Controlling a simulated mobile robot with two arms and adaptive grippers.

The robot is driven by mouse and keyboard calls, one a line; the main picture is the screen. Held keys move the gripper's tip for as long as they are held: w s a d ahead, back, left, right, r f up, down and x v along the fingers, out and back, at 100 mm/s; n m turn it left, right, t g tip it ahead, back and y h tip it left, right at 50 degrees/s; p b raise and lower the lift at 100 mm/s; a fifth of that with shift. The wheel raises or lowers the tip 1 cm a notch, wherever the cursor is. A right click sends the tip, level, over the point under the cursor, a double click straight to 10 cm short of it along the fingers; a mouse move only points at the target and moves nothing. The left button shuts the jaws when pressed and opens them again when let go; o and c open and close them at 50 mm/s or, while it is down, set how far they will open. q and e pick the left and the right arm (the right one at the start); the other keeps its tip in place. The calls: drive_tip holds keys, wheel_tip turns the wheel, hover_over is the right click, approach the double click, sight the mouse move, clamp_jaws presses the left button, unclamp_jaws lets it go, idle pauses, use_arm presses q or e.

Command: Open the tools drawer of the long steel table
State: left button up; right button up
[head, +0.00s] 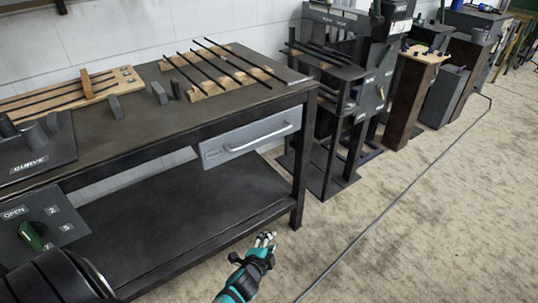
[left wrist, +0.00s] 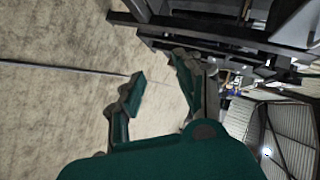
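The long steel table (head: 135,125) is dark and fills the left and middle of the head view. Its drawer has a light grey front (head: 222,151) with a silver bar handle (head: 262,138). The drawer sits under the tabletop near the right end and looks closed; its small label is too small to read. My left gripper (head: 265,239) is teal and black, low in front of the table, below the drawer and apart from the handle. In the left wrist view its fingers (left wrist: 160,77) are spread with nothing between them. My right gripper is not in view.
Wooden racks with dark rods (head: 225,70) lie on the tabletop. A panel marked OPEN with a green knob (head: 31,236) is at lower left. A dark stand (head: 328,150) is beyond the table's right end. The floor (head: 420,215) at right is clear, crossed by a dark line.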

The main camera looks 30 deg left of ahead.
use_arm(q)
drive_tip(key=w+a+r+m+t+y+b, duration=0.2)
drive_tip(key=w+a+r+t+b, duration=0.15)
drive_tip(key=r, duration=0.75)
drive_tip(key=m+t+y+b, duration=0.2)
drive_tip(key=y, duration=0.1)
approach(265, 138)
drive_tip(key=b+x, duration=0.1)
drive_tip(key=x, duration=0.9)
drive_tip(key=shift+w+a+f, duration=0.1)
drive_tip(key=shift+w+a, duration=0.15)
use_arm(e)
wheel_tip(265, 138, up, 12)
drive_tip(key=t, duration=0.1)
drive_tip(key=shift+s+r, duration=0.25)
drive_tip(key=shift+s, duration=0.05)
use_arm(q)
clamp_jaws()
drive_tip(key=shift+f, duration=0.1)
